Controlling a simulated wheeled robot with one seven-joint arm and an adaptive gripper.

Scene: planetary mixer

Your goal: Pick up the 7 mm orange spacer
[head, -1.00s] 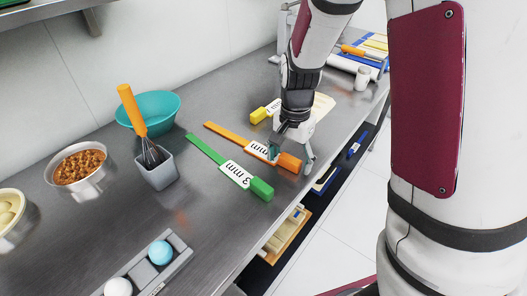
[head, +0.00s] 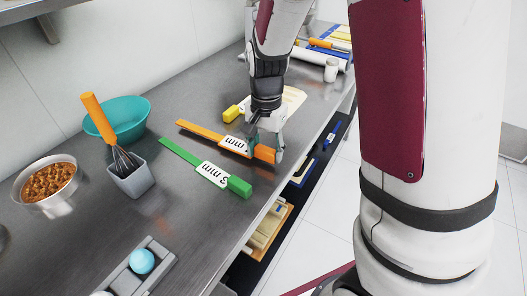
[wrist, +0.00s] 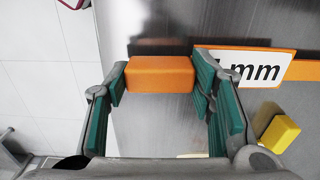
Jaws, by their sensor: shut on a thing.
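The orange spacer (head: 198,131) is a thin strip with a white label and a thick orange block at its front end. It lies on the steel counter; the label's number is partly hidden, with "mm" readable. My gripper (head: 266,150) is low over the block end. In the wrist view, the orange block (wrist: 160,75) sits between the green-padded fingers of my gripper (wrist: 161,88), which are shut on it. A green 3 mm spacer (head: 212,172) lies nearer, and a yellow-ended spacer (head: 231,115) lies beyond; its end also shows in the wrist view (wrist: 280,133).
On the counter (head: 100,225) stand a grey cup (head: 131,181) with an orange-handled whisk, a teal bowl (head: 125,113), a metal bowl of brown bits (head: 47,183) and a grey tray (head: 157,262) with a blue ball. A lower shelf holds boards under the front edge.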

